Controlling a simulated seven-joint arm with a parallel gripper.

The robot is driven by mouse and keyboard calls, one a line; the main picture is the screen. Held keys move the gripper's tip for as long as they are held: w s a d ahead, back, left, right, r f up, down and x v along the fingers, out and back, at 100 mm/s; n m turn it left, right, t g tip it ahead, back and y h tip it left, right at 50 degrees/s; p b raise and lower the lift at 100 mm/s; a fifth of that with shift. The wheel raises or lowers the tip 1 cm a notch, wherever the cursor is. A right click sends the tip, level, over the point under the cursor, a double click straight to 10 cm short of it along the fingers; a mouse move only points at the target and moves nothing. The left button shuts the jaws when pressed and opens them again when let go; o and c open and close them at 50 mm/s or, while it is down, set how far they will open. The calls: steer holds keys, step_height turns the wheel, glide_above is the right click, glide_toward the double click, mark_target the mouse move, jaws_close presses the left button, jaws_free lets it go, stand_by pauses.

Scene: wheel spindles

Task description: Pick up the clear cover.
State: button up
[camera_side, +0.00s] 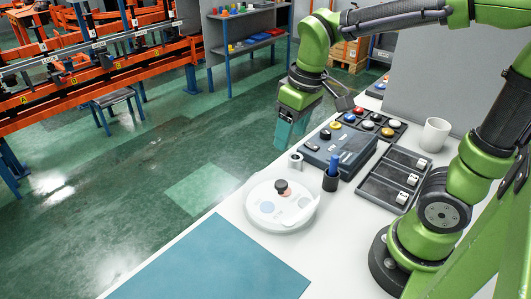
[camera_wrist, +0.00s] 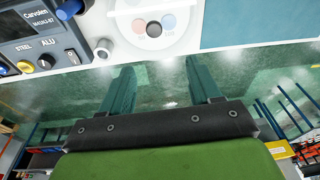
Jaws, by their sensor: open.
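A round white unit (camera_side: 264,222) stands on the white table, with coloured discs and a dark knob (camera_side: 281,186) on top. What looks like a clear cover (camera_side: 305,216) lies over it; its outline is faint, so I cannot tell its exact edges. The unit also shows at the top of the wrist view (camera_wrist: 136,39), cut off by the frame edge. My gripper (camera_side: 288,137) hangs beyond the far table edge, behind the unit and apart from it. In the wrist view, its two teal fingers (camera_wrist: 160,75) are spread with nothing between them.
A small white cylinder (camera_side: 295,160), a dark holder with a blue item (camera_side: 331,177), a control box (camera_side: 338,148), a black tray (camera_side: 394,178), a button panel (camera_side: 370,123) and a white mug (camera_side: 435,134) stand nearby. A teal mat (camera_side: 210,265) lies flat in front.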

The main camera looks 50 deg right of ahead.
steer(key=n, duration=0.1)
glide_above(282, 183)
steer(key=shift+g, duration=0.3)
steer(key=f, duration=1)
steer(key=shift+s+f, duration=0.25)
steer(key=shift+f, duration=0.15)
steer(key=shift+w+f, duration=0.15)
steer(key=shift+f, duration=2.55)
steer(key=shift+c, duration=0.4)
steer(key=shift+r, duration=0.1)
jaws_close()
